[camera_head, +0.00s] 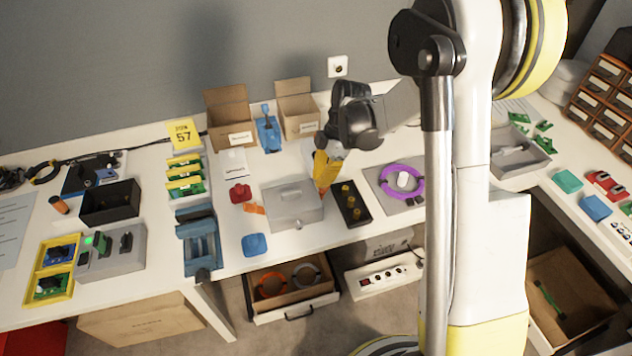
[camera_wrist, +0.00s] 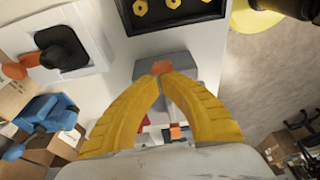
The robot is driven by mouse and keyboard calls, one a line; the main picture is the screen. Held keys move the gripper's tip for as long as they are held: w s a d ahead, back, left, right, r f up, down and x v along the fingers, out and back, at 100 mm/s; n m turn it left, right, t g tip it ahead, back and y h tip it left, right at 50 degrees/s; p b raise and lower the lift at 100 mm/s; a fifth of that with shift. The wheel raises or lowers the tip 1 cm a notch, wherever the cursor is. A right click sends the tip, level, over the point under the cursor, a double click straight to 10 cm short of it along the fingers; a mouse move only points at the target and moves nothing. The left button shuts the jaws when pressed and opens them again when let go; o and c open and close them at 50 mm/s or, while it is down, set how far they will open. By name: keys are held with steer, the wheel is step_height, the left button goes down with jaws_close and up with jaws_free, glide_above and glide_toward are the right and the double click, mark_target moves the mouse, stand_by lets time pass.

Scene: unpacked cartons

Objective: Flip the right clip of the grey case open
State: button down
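The grey case (camera_head: 287,193) lies closed on the white table in the head view. A small clip (camera_head: 299,225) shows on its front face. I cannot make out a separate right clip. My gripper (camera_head: 322,195) points down at the case's right end, beside the black tray with yellow parts. In the wrist view, the yellow fingers of my gripper (camera_wrist: 161,68) come together at the tips, over the case's grey top (camera_wrist: 179,62). A small orange patch shows at the tips. I cannot tell whether it is part of the fingers, or whether they touch the case.
A black tray (camera_head: 359,213) with yellow parts stands close to the case's right. A purple ring (camera_head: 402,181) lies further right. A blue part (camera_head: 255,244), an orange part (camera_head: 254,208) and a red part (camera_head: 240,192) lie to the left. Cardboard boxes (camera_head: 229,112) stand behind.

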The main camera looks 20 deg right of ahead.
steer(key=shift+d+f, duration=0.2)
steer(key=shift+d, duration=0.7)
steer(key=shift+d+r, duration=0.35)
steer(key=shift+d, duration=0.35)
steer(key=shift+r, duration=0.1)
